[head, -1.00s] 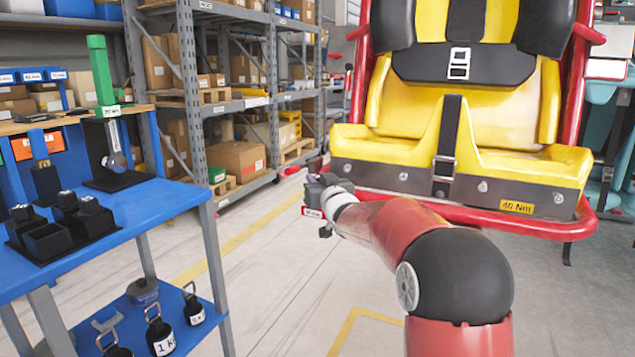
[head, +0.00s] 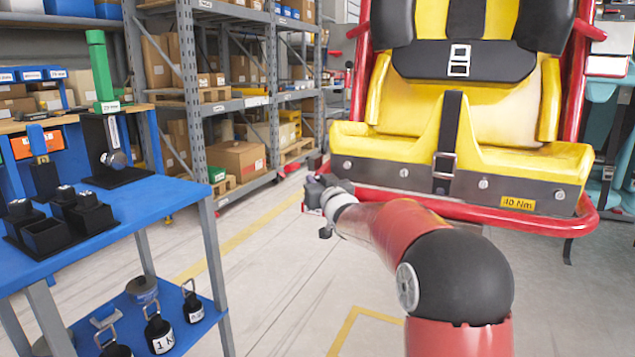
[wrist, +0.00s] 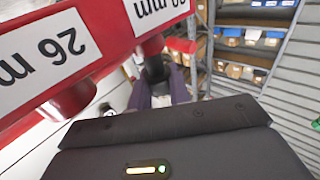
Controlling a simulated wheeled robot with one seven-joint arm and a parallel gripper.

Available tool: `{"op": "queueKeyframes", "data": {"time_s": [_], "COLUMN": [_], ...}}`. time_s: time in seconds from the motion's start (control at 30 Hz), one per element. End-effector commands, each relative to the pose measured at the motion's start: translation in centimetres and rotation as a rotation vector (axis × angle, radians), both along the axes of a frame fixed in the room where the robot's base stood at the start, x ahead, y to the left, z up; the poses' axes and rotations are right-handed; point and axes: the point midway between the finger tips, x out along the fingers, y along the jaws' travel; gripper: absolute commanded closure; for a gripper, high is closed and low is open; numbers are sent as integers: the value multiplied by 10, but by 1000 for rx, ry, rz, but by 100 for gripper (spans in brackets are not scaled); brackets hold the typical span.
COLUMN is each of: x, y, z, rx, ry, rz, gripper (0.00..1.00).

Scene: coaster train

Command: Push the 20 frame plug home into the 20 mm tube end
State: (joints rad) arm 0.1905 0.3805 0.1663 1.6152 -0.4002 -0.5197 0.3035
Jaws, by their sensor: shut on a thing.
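My gripper (head: 318,194) is low in front of the yellow seat, near the left end of its red tube frame, and looks small and dark. In the wrist view its fingers (wrist: 161,96) are shut on a dark piece (wrist: 155,68), probably the frame plug; its shape and size mark are unclear. I see no label reading 20 mm. I cannot tell whether the dark piece touches a tube end.
The yellow seat (head: 480,110) with its red frame (head: 470,212) stands ahead. A blue cart (head: 150,212) with black holders and weights is at left. Shelving (head: 185,80) with boxes stands behind. The floor between cart and seat is clear.

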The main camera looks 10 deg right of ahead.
Motion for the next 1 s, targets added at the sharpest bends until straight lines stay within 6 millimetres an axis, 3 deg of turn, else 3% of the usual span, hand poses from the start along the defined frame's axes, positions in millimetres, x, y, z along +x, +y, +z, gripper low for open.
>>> {"op": "queueKeyframes", "data": {"time_s": [0.63,0.67,0.8,0.83,1.0], "x": [0,0,0,0,0], "y": [0,0,0,0,0], "z": [-15,-14,-15,-15,-16], "rx": [1,1,1,1,2], "ry": [1,1,4,4,7], "rz": [0,0,0,0,-1], "gripper": [100,78,60,56,55]}}
